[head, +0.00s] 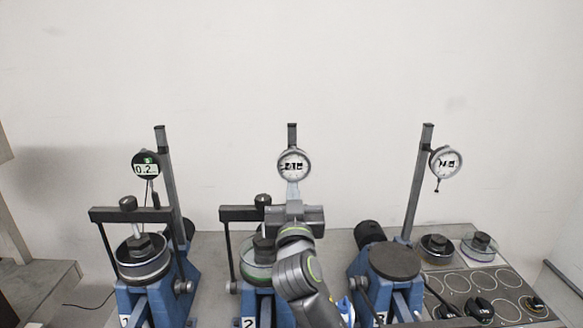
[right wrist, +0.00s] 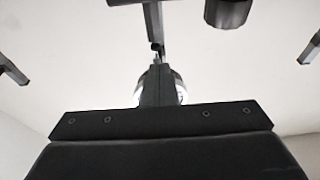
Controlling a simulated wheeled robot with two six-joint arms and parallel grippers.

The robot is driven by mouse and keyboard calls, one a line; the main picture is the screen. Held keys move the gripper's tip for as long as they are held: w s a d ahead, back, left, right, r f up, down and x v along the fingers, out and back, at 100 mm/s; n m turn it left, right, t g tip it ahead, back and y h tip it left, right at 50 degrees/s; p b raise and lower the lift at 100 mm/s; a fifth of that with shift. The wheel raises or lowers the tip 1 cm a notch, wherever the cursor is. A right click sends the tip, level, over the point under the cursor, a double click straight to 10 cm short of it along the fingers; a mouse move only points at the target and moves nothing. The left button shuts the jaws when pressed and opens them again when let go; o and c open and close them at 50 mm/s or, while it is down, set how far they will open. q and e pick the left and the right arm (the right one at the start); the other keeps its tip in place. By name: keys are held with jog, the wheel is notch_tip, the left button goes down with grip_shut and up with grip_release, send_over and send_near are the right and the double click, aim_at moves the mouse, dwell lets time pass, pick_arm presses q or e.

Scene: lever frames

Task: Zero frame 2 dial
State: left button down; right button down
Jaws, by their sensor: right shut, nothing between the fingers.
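The frame 2 dial (head: 293,164) is a round white-faced gauge on the post of the middle blue frame, which carries the label 2 (head: 249,323). My right gripper (head: 293,188) is in front of that post, just below the dial, with its fingers pointing to it. It is shut and empty. In the right wrist view the shut fingers (right wrist: 157,75) cover most of a round pale-rimmed thing, likely the dial (right wrist: 180,90). I cannot tell whether the fingertips touch it. The reading is too small to make out. My left gripper is not in view.
Frame 1 with a digital gauge (head: 146,164) stands at the left. Frame 3 with a white dial (head: 445,162) stands at the right. A tray with ringed places (head: 470,296) at the far right holds several dark weights. Lever arms (head: 240,213) stick out beside the posts.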

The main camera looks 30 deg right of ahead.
jog(key=s+a, duration=0.2)
jog(key=s, duration=0.4)
jog(key=shift+f, duration=0.35)
dwell(0.5)
jog(key=shift+a, duration=0.1)
